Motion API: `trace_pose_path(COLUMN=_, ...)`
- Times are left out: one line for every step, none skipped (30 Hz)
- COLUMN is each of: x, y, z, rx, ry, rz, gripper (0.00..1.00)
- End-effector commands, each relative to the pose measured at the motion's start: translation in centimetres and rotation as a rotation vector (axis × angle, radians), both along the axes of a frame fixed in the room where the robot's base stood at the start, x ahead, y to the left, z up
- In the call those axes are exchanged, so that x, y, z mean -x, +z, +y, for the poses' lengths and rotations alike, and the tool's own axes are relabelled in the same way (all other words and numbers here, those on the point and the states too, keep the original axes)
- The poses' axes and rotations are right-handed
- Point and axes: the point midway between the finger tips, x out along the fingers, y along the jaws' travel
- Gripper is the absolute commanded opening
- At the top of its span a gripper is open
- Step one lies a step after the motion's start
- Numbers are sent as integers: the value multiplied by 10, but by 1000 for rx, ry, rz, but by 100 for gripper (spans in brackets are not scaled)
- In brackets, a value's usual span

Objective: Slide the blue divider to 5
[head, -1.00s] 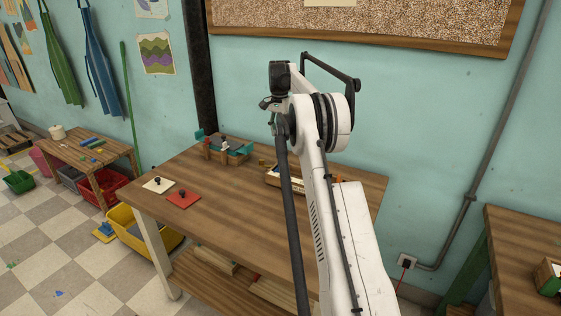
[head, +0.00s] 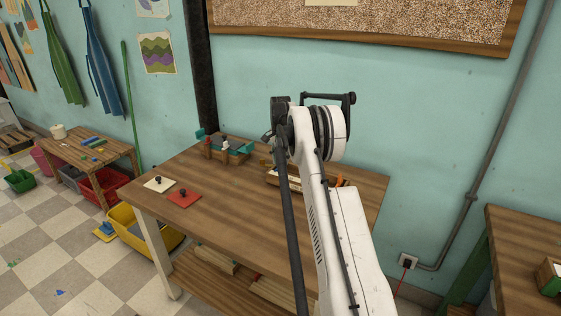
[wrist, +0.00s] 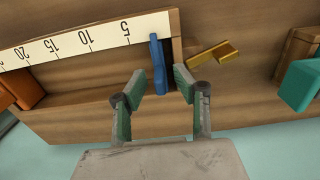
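The blue divider (wrist: 158,64) stands near the right end of the numbered white scale (wrist: 85,42) in the wrist view, just right of the 5. The scale is seen upside down along the edge of a wooden box (wrist: 75,100). My gripper (wrist: 160,82) is open, its fingertips on either side of the divider's lower end. Gaps show on both sides, and I cannot tell any contact. In the head view my arm hides the gripper. Part of a wooden box with a pale strip (head: 284,178) shows beside the arm, but the divider cannot be made out.
A brass-coloured piece (wrist: 213,55) lies right of the divider, and a teal block (wrist: 300,84) is farther right. An orange block (wrist: 24,90) is at the left. On the table (head: 225,205) are a red plate (head: 184,199) and a cream plate (head: 159,184). The table's front is clear.

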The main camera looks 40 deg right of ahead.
Motion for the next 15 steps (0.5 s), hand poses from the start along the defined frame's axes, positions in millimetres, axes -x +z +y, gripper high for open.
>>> trace_pose_path(x=0, y=-1, z=0, rx=0, ry=0, rz=0, gripper=29)
trace_pose_path(x=0, y=-1, z=0, rx=0, ry=0, rz=0, gripper=29)
trace_pose_path(x=0, y=-2, z=0, rx=0, ry=0, rz=0, gripper=29)
trace_pose_path(x=0, y=-2, z=0, rx=0, ry=0, rz=0, gripper=29)
trace_pose_path(x=0, y=-2, z=0, rx=0, ry=0, rz=0, gripper=29)
trace_pose_path(x=0, y=-2, z=0, rx=0, ry=0, rz=0, gripper=29)
trace_pose_path(x=0, y=-2, z=0, rx=0, ry=0, rz=0, gripper=29)
trace_pose_path(x=0, y=-2, z=0, rx=0, ry=0, rz=0, gripper=29)
trace_pose_path(x=0, y=-2, z=0, rx=0, ry=0, rz=0, gripper=25)
trace_pose_path(x=0, y=-1, z=0, rx=0, ry=0, rz=0, gripper=21)
trace_pose_path(x=0, y=-1, z=0, rx=0, ry=0, rz=0, gripper=17)
trace_pose_path(x=0, y=-1, z=0, rx=0, ry=0, rz=0, gripper=11)
trace_pose_path(x=0, y=-1, z=0, rx=0, ry=0, rz=0, gripper=7)
trace_pose_path(x=0, y=-1, z=0, rx=0, ry=0, rz=0, gripper=3)
trace_pose_path(x=0, y=-1, z=0, rx=0, ry=0, rz=0, gripper=0)
